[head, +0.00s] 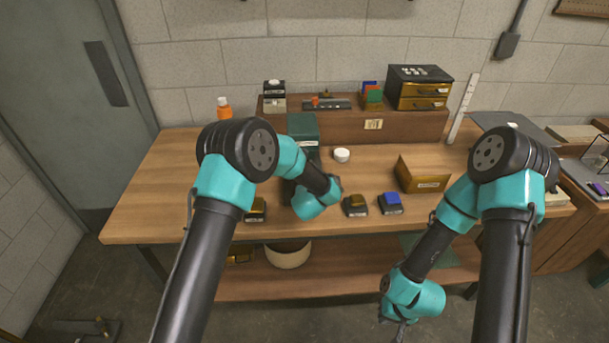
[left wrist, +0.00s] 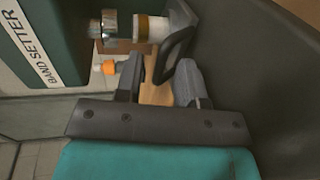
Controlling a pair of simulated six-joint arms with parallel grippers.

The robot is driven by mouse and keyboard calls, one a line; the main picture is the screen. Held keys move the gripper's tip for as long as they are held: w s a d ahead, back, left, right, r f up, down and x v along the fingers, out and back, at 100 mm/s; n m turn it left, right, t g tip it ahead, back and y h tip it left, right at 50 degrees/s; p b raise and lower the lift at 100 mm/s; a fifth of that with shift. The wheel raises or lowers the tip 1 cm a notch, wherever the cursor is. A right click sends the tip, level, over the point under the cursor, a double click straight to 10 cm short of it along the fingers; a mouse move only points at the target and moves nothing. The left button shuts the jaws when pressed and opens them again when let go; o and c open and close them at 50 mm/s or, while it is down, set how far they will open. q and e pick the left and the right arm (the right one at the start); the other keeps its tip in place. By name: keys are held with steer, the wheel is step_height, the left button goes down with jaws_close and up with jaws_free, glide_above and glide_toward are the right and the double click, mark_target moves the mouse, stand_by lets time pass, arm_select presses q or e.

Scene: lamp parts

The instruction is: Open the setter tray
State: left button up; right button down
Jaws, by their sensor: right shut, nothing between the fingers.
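The band setter is a dark green box (head: 303,128) on the bench, left of centre in the head view. Its labelled green side (left wrist: 35,35) fills the upper left of the left wrist view. A black loop handle (left wrist: 177,52) stands out near a metal and white cylinder. My left gripper (left wrist: 160,65) is open, its fingers apart, with the handle close to the fingertips; I cannot tell whether they touch. In the head view my left arm hides these fingers and the setter's lower front. My right gripper (head: 402,324) is shut and empty, low before the bench.
A white round piece (head: 342,155) and an open wooden box (head: 423,174) are on the bench. A raised shelf (head: 340,122) with a drawer cabinet (head: 420,88) stands behind.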

arm_select(q)
jaws_close()
stand_by(0.3)
stand_by(0.3)
